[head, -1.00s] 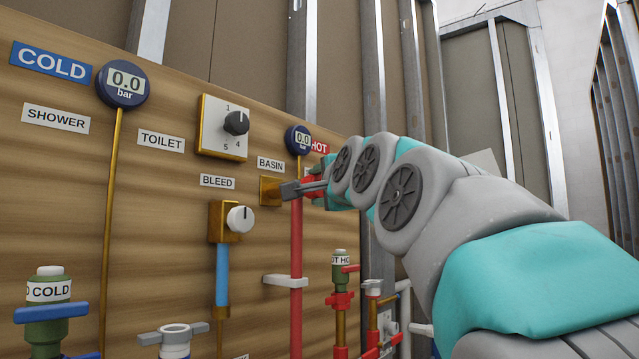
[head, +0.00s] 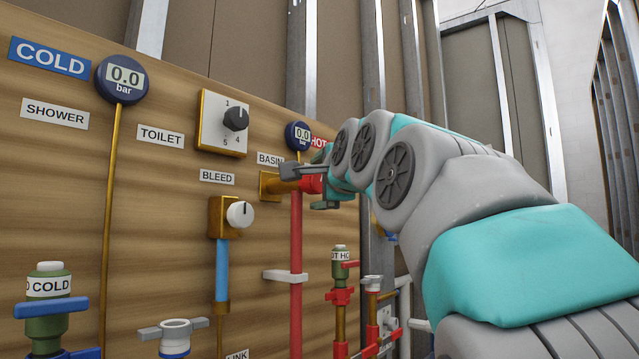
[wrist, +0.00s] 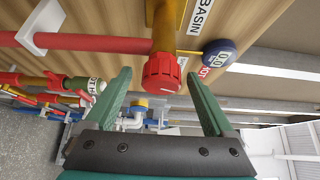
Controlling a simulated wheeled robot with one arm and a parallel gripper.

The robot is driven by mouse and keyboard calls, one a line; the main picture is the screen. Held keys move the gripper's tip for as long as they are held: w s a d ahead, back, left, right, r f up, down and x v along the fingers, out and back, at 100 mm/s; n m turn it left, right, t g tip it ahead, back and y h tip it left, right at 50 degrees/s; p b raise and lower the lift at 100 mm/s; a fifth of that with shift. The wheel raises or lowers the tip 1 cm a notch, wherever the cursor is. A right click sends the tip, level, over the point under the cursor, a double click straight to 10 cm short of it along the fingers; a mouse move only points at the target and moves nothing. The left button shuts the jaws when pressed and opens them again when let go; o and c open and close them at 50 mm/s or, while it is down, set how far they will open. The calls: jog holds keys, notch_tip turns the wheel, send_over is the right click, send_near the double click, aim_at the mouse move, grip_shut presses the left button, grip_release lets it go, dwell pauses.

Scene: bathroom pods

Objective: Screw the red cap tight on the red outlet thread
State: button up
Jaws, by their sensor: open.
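The red cap (wrist: 162,73) is a ribbed round cap on the end of the brass outlet (wrist: 167,30) under the BASIN label. In the wrist view it covers the outlet's end; the thread is hidden and I cannot tell how tight it is. My gripper (wrist: 158,76) is open, with one green finger on each side of the cap and a visible gap on both sides. In the head view the red cap (head: 312,184) shows between my fingers, at the end of the brass outlet (head: 270,186).
A red pipe (head: 296,240) runs down the board below the outlet. A small blue gauge (head: 298,136) sits just above, and a BLEED valve (head: 239,214) is to the left. Red-handled valves (head: 340,296) stand below right.

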jog(key=b+v, duration=0.1)
jog(key=v, duration=0.7)
dwell(0.4)
